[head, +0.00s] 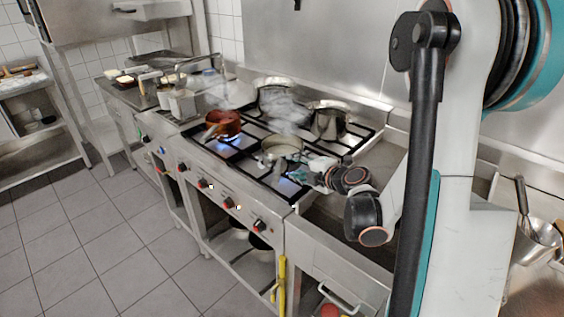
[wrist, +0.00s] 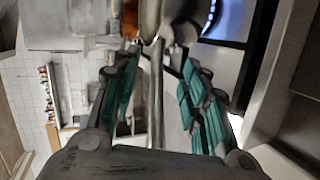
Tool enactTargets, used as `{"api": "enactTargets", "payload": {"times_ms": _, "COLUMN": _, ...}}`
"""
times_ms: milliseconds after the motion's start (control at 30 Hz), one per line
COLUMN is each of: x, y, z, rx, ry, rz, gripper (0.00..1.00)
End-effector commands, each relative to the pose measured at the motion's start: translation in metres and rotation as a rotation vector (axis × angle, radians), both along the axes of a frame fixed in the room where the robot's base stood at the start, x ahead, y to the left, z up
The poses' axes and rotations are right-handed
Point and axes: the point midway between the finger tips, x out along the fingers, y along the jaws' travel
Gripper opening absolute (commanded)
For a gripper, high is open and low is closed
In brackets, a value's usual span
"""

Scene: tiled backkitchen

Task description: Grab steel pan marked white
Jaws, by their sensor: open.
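A steel pan (head: 283,144) sits on the front right burner of the stove in the head view, with steam above it. I cannot make out a white mark on it. My gripper (head: 288,174) is low at the pan's near side, by the stove's front edge. In the wrist view my gripper (wrist: 160,85) is open, with a teal-padded finger on each side of a long steel handle (wrist: 157,100). The handle runs up to a steel pan body (wrist: 152,18) at the top edge. The fingers are apart, and I cannot tell whether either touches the handle.
A copper-coloured pan (head: 223,122) stands over a lit burner at front left. Steel pots stand behind, at back left (head: 275,98) and back right (head: 330,122). Blue flames also show near my gripper. Black grates (head: 257,171) surround the pans. The tiled floor (head: 100,230) is clear.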

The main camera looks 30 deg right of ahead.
Motion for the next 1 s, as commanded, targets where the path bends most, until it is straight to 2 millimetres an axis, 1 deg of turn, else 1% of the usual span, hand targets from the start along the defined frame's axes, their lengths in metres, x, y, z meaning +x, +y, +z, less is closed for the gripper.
{"api": "enactTargets", "payload": {"times_ms": 33, "x": 0.009, "y": 0.003, "z": -0.005, "rx": 0.0, "ry": 0.0, "rz": 0.003, "gripper": 0.41}}
{"api": "enactTargets", "payload": {"times_ms": 100, "x": 0.018, "y": 0.004, "z": -0.008, "rx": 0.001, "ry": -0.001, "rz": 0.002, "gripper": 0.41}}
{"api": "enactTargets", "payload": {"times_ms": 200, "x": 0.028, "y": 0.005, "z": -0.011, "rx": 0.0, "ry": -0.001, "rz": 0.001, "gripper": 0.41}}
{"api": "enactTargets", "payload": {"times_ms": 467, "x": 0.04, "y": 0.006, "z": -0.016, "rx": 0.001, "ry": -0.001, "rz": 0.001, "gripper": 0.41}}
{"api": "enactTargets", "payload": {"times_ms": 733, "x": 0.075, "y": 0.01, "z": -0.029, "rx": 0.002, "ry": -0.002, "rz": 0.0, "gripper": 0.41}}
{"api": "enactTargets", "payload": {"times_ms": 833, "x": 0.08, "y": 0.011, "z": -0.03, "rx": 0.001, "ry": -0.002, "rz": 0.0, "gripper": 0.41}}
{"api": "enactTargets", "payload": {"times_ms": 1000, "x": 0.08, "y": 0.011, "z": -0.029, "rx": 0.001, "ry": -0.002, "rz": 0.0, "gripper": 0.41}}
